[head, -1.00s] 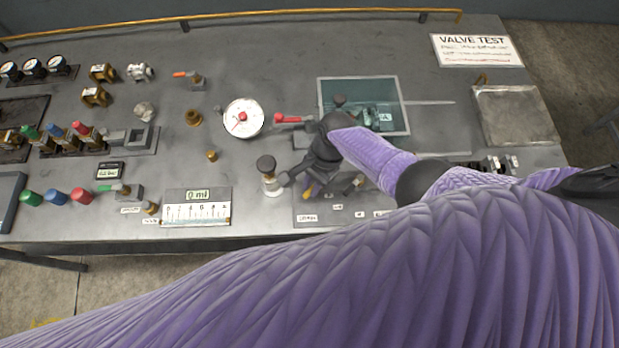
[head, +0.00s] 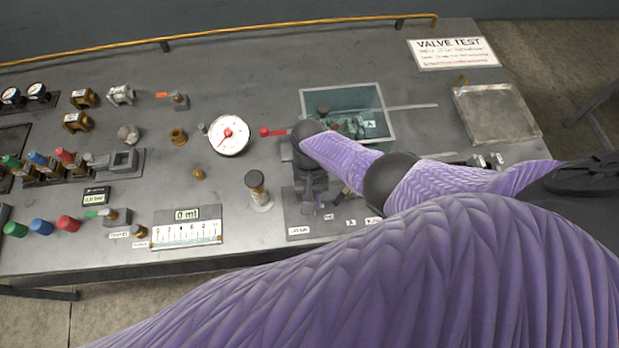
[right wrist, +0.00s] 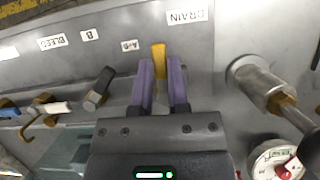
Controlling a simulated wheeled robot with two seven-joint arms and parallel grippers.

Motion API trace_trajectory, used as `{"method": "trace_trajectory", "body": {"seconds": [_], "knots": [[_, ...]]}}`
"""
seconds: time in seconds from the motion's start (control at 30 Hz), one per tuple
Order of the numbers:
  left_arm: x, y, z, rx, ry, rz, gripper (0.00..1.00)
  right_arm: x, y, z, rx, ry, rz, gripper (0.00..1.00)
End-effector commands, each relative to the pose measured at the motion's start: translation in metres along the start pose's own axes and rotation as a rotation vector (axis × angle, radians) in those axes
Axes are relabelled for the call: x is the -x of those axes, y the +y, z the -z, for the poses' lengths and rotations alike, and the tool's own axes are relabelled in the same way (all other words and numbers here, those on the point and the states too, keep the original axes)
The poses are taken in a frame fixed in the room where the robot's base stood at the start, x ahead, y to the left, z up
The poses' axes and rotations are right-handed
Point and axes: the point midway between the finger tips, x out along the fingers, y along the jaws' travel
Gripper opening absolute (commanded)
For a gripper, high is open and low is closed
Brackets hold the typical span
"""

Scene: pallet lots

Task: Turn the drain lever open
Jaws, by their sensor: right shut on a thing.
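The drain lever (right wrist: 158,52) is a short yellow handle beside the white DRAIN label (right wrist: 187,16) in the right wrist view. The two purple fingers of my right gripper (right wrist: 161,78) stand on either side of it and are shut on it. The lever's far end shows between the fingertips; its base is hidden. In the head view my right gripper (head: 312,196) points down over the grey valve panel (head: 293,222), and its wrist covers most of the lever. My left gripper is not in view.
A dark-topped knob post (head: 257,190) stands just left of the gripper. A round gauge (head: 229,136) and a red lever (head: 272,132) are behind it. Other handles (right wrist: 99,88) sit along the panel near the B and BLEED labels. A glass-covered basin (head: 345,100) lies farther back.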

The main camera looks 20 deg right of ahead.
Motion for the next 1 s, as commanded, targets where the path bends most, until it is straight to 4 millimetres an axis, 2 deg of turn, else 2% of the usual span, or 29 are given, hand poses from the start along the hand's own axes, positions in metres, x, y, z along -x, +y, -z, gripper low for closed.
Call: {"method": "trace_trajectory", "body": {"seconds": [0.67,0.7,0.83,1.0], "knots": [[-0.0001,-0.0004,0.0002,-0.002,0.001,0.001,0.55,0.0005,0.0018,0.0007,0.049,0.003,-0.021,0.00],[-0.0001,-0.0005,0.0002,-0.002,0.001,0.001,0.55,0.0005,0.0018,0.0007,0.049,0.003,-0.020,0.26],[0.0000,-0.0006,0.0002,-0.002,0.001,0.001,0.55,0.0004,0.0018,0.0006,0.048,0.002,-0.020,0.53],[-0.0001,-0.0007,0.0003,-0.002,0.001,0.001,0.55,0.0003,0.0017,0.0004,0.048,0.002,-0.020,0.55]]}}
